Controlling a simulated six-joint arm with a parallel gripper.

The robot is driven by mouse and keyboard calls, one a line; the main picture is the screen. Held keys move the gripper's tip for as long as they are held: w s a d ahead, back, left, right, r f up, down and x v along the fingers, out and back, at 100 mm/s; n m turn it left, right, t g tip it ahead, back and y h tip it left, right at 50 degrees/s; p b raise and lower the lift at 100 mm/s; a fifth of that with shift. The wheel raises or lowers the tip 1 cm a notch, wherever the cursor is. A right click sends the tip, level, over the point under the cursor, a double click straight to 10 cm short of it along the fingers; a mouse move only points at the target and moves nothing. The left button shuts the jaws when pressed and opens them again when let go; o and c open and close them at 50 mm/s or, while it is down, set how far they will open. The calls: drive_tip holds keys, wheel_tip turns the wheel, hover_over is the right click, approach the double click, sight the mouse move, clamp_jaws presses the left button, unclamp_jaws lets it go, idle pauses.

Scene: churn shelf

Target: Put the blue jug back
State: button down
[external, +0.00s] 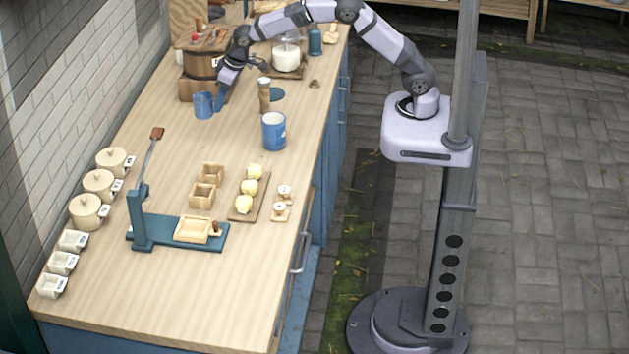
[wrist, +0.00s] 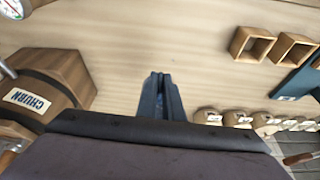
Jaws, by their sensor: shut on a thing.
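A small blue jug (external: 203,105) is upright at the back left of the counter, in front of the wooden churn. My gripper (external: 220,104) reaches down at its right side and is shut on it, seemingly at the handle. In the wrist view the two dark fingers (wrist: 160,98) are close together with a little blue between them; the rest of the jug is hidden there. I cannot tell whether the jug touches the counter. A larger blue vessel (external: 273,131) with a pale mark stands apart to the right.
The churn (external: 201,67) is close behind the jug; it also shows in the wrist view (wrist: 52,85). A wooden cylinder (external: 264,95), a teal disc (external: 277,94) and a glass jar (external: 286,58) stand to the right. Square wooden boxes (external: 203,195) are nearer. The counter's middle left is clear.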

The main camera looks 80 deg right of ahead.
drive_tip(key=shift+d+r+n, duration=0.2)
drive_tip(key=shift+d+n, duration=0.25)
drive_tip(key=shift+n, duration=0.05)
drive_tip(key=shift+f+p, duration=1.45)
drive_tip(key=shift+f, duration=3.6)
drive_tip(key=shift+f, duration=0.1)
drive_tip(key=c, duration=1.9)
unclamp_jaws()
drive_tip(key=shift+r, duration=0.45)
drive_tip(key=b+v, duration=0.3)
drive_tip(key=v, duration=0.8)
drive_tip(key=shift+d, duration=0.2)
